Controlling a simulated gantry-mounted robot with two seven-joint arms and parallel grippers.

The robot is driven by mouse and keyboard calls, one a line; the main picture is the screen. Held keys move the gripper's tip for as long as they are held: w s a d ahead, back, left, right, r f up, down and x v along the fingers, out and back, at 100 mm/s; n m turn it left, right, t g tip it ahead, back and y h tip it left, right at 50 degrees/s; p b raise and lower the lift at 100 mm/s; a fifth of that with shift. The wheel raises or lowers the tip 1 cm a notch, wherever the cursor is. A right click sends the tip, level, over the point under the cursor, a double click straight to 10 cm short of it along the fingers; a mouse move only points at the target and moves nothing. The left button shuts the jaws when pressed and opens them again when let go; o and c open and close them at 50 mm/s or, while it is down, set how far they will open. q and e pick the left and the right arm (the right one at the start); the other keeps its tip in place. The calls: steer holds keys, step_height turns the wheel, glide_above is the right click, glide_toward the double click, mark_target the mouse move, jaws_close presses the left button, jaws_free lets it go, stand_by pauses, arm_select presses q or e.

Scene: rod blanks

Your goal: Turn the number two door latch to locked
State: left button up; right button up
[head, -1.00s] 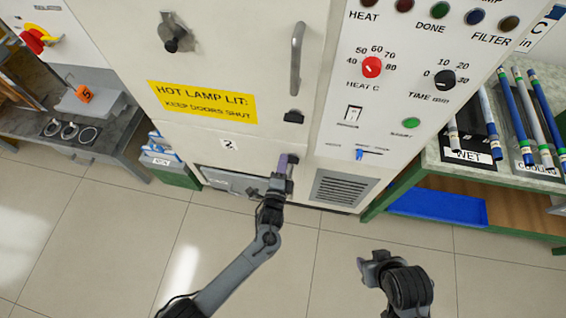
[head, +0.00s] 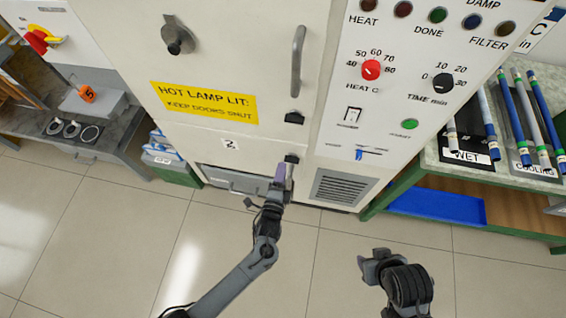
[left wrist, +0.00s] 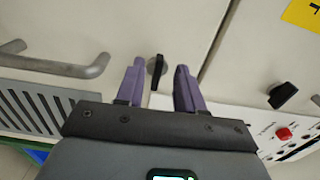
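The number two door (head: 258,152) is the lower cream cabinet door with a "2" label (head: 230,144). Its latch (head: 291,159) is a small black knob near the door's right edge. In the left wrist view the latch (left wrist: 156,68) shows as a black turn-piece on a round plate, its long side nearly upright in the picture. My left gripper (head: 281,172) is open, just below and in front of the latch. Its purple fingers (left wrist: 159,72) appear on either side of the latch, with gaps. My right gripper (head: 372,264) hangs away from the cabinet; its opening is unclear.
The upper door has its own black latch (head: 294,117) and a long handle (head: 298,62). A control panel (head: 400,100) with knobs and a vent grille (head: 342,187) lie to the right. A rack (head: 500,165) of rods stands further right. The floor in front is clear.

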arm_select(q)
steer(key=s+a+p, duration=0.1)
steer(key=s, duration=0.6)
stand_by(0.3)
steer(key=s+a+f, duration=0.2)
steer(key=s+f, duration=0.2)
steer(key=s+a+r+n+g+y, duration=0.35)
steer(key=a+r+n+g, duration=0.2)
steer(key=a+n, duration=0.4)
steer(key=s+a+r+n+g+h, duration=0.1)
steer(key=s+a+r+n+g, duration=0.25)
steer(key=s+r, duration=0.2)
steer(key=s+a+r+n+g, duration=0.3)
steer(key=s+r+n+g, duration=0.15)
steer(key=s, duration=0.25)
step_height(320, 180, up, 36)
steer(key=p, duration=3.7)
steer(key=shift+g, duration=0.35)
